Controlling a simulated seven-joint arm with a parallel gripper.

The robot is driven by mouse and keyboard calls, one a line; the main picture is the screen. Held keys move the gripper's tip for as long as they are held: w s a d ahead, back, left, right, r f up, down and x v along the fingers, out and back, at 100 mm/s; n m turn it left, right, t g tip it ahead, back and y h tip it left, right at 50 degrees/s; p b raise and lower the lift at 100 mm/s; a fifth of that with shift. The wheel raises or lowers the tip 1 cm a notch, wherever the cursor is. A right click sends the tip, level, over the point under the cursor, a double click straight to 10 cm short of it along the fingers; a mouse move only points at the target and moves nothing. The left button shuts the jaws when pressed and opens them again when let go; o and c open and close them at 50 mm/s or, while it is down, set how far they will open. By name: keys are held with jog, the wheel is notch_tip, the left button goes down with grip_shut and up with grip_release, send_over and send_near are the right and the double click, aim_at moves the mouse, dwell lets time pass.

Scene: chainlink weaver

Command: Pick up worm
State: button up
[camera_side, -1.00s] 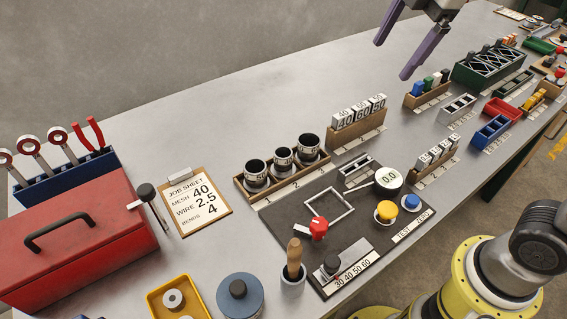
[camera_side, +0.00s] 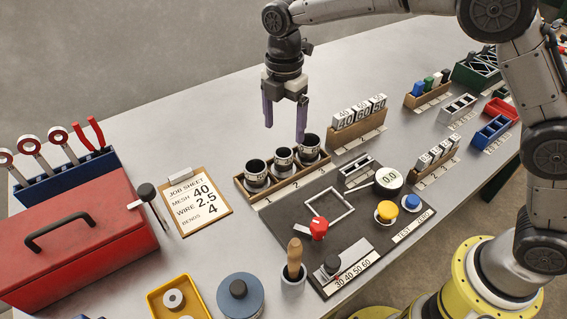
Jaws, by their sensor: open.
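My gripper (camera_side: 285,133) is open and empty, with two purple fingers pointing down. It hangs just behind and above the wooden rack (camera_side: 268,195), which is numbered 1, 2, 3. The rack holds three dark, pale-ringed cylinders: a left one (camera_side: 257,172), a middle one (camera_side: 284,159) and a right one (camera_side: 309,146). The right fingertip appears close to the right cylinder; I cannot tell the exact gap. Nothing in view is labelled as a worm, and I cannot tell for certain which cylinder it is.
A black board with a red knob (camera_side: 318,229), yellow button (camera_side: 386,211) and blue button (camera_side: 411,202) lies in front of the rack. A card rack (camera_side: 358,127) stands to its right. A red toolbox (camera_side: 75,250) is at left. The bench behind the rack is clear.

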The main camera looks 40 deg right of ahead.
aim_at(283, 153)
notch_tip(283, 153, down, 9)
jog(key=shift+f, duration=0.1)
grip_shut()
dwell(0.8)
jog(key=shift+w, duration=0.1)
